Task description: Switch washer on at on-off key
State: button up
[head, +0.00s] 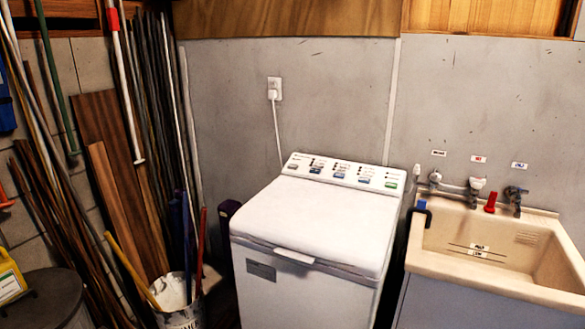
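The white top-loading washer (315,220) stands against the grey wall in the middle of the head view, its lid shut. Its control panel (345,172) runs along the back of the top. The panel carries a row of keys: a grey one (293,168) at the left, several blue ones, and a green one (390,184) at the right end. The small labels above the keys are too small to read, so I cannot tell which is the on-off key. No lit lamp can be made out. My gripper is not in view.
A beige sink (480,250) with taps stands close to the washer's right. At the left, a bucket (180,300) holds poles, and planks (115,160) lean on the wall. A white plug (272,94) sits in the wall outlet. The space above the washer is clear.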

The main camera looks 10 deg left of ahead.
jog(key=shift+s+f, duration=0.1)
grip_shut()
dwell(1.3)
